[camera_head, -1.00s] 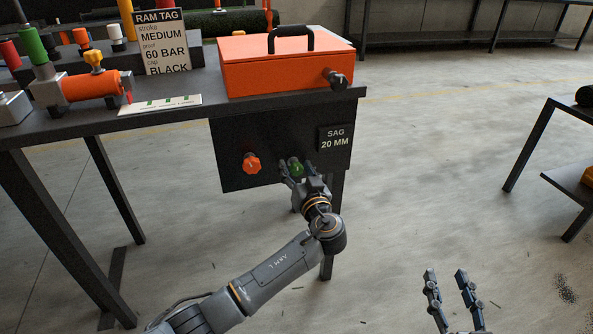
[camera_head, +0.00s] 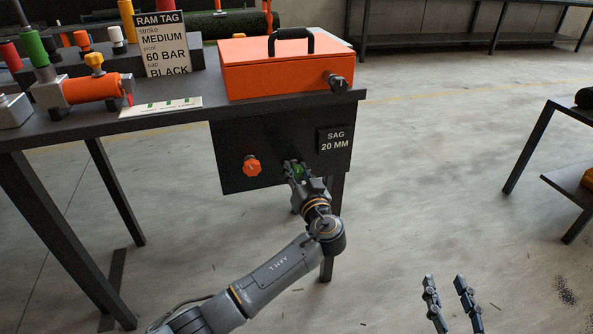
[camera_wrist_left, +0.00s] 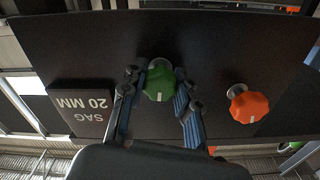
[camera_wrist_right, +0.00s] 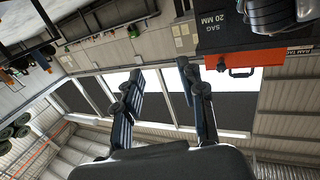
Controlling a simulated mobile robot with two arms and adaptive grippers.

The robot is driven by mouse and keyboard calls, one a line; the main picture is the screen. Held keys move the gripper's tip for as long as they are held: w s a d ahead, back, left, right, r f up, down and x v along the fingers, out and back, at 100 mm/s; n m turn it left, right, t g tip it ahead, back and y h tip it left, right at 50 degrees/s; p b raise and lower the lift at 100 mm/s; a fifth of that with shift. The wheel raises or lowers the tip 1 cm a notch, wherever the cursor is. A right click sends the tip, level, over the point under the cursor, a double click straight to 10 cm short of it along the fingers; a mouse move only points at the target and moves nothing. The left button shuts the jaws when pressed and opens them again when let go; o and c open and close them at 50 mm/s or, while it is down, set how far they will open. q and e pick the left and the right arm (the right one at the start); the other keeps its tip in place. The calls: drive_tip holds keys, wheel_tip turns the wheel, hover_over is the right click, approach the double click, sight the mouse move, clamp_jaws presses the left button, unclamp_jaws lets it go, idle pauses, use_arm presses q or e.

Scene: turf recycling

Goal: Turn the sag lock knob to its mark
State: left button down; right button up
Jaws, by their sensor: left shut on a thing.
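A green knob (camera_head: 298,171) sits on the dark front panel (camera_head: 228,144) under the bench, left of the SAG 20 MM plate (camera_head: 335,140). My left gripper (camera_head: 295,166) is shut on it. In the left wrist view, the green knob (camera_wrist_left: 158,86) is between my fingers, with a white line on its lower face; any mark on the panel is not visible. An orange knob (camera_head: 252,166) is on the same panel, further left, and nothing touches it. My right gripper (camera_head: 446,282) is open and empty, low at the right over the floor.
The bench top (camera_head: 190,117) carries an orange box (camera_head: 270,72) with a black handle, a RAM TAG sign (camera_head: 160,45) and an orange cylinder (camera_head: 92,87). A black knob (camera_head: 337,83) sticks out at the box's right corner.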

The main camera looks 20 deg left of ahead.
use_arm(q)
drive_tip(key=m+p, duration=0.1)
drive_tip(key=m, duration=0.3)
drive_tip(key=shift+r, duration=0.1)
drive_tip(key=m+p, duration=0.1)
drive_tip(key=m, duration=0.1)
drive_tip(key=shift+m+p, duration=0.4)
use_arm(e)
drive_tip(key=s+d+f+g+h, duration=0.25)
drive_tip(key=s+f+g, duration=0.35)
drive_tip(key=f, duration=0.4)
use_arm(q)
drive_tip(key=m+p, duration=0.2)
drive_tip(key=m, duration=0.3)
drive_tip(key=shift+m+p, duration=0.75)
drive_tip(key=shift+m, duration=0.35)
use_arm(e)
drive_tip(key=s+d+f+g, duration=0.2)
drive_tip(key=s+g, duration=0.1)
drive_tip(key=s, duration=0.2)
drive_tip(key=s+d+f+g+h, duration=0.1)
drive_tip(key=s+d+f+g, duration=0.1)
drive_tip(key=s+g, duration=0.2)
drive_tip(key=shift+s+m+g, duration=0.3)
drive_tip(key=shift+s+m, duration=0.1)
drive_tip(key=shift+s, duration=0.45)
drive_tip(key=shift+d, duration=0.1)
use_arm(q)
drive_tip(key=c, duration=1)
unclamp_jaws()
